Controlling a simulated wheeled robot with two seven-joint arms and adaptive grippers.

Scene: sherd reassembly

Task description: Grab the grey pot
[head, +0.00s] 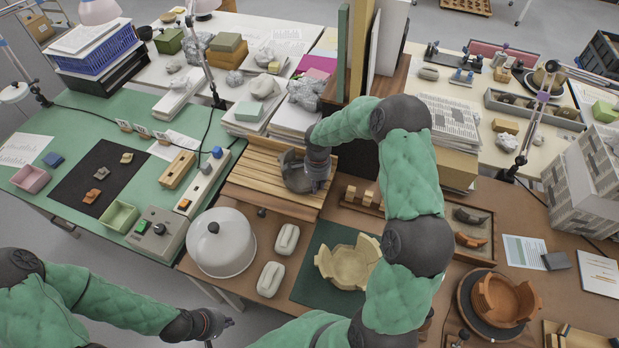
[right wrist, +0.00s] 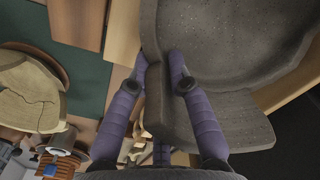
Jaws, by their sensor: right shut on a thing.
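The grey pot (head: 294,173) sits at the slatted wooden rack (head: 262,166) in the middle of the head view, partly hidden by my right gripper (head: 316,181). In the right wrist view the pot (right wrist: 225,112) is a dark speckled grey vessel with a broken, stepped edge. My right gripper (right wrist: 161,62) is shut on its wall, with one finger on each side. My left gripper (head: 222,323) is low at the left, over the floor in front of the tables and away from the pot. Its fingers are too small to judge.
A cream broken pot (head: 345,266) stands on a green mat right of a white dome (head: 221,243). White handled blocks (head: 270,279) lie between them. An orange broken pot (head: 503,299) is at the right. Tall upright boards (head: 364,50) stand behind my right arm.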

